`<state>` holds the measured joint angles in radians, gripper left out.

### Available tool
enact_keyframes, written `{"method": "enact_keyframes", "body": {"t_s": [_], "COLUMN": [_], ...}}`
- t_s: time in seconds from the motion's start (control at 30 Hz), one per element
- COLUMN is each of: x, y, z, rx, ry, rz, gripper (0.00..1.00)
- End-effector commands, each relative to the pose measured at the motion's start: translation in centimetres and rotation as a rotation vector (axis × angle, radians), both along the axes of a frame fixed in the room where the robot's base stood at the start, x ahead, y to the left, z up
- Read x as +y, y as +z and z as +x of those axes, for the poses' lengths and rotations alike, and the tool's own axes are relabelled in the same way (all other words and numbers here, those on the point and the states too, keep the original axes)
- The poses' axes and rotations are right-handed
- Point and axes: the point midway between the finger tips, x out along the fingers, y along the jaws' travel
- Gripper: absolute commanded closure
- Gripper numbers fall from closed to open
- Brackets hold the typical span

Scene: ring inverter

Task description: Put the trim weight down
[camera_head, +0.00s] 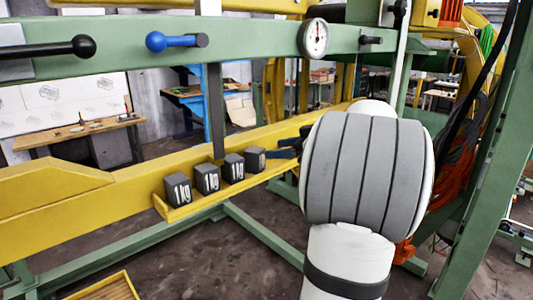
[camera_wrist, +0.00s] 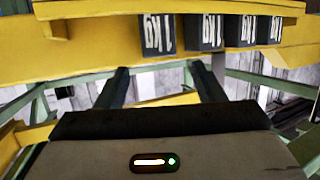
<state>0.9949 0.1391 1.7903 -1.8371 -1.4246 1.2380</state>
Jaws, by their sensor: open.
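The trim weight (camera_head: 255,160) is a dark grey block at the right end of a row of similar blocks on the yellow ledge. In the wrist view, it appears as the leftmost block (camera_wrist: 157,35), with its "1kg" marking upside down. My gripper (camera_head: 286,149) is just right of it in the head view, partly hidden by my own arm. In the wrist view my gripper (camera_wrist: 160,76) is open, with two dark fingers apart and nothing between them. The block lies beyond the fingertips, in line with the gap.
Several other weights (camera_head: 206,179) stand to the left on the yellow ledge (camera_head: 205,207). A grey upright bar (camera_head: 216,110) rises behind the row. A yellow tray (camera_head: 105,290) is below.

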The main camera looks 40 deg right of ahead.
Motion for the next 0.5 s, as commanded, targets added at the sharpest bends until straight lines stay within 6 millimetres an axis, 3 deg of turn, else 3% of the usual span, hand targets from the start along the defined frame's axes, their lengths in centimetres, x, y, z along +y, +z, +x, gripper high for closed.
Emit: {"method": "enact_keyframes", "body": {"t_s": [0.2,0.5], "x": [-2.2,-3.1], "y": [1.1,1.9], "z": [-3.6,-5.4], "rx": [0.000,0.001], "ry": [-0.003,0.001], "rz": [0.000,0.000], "gripper": [0.38,0.38]}}
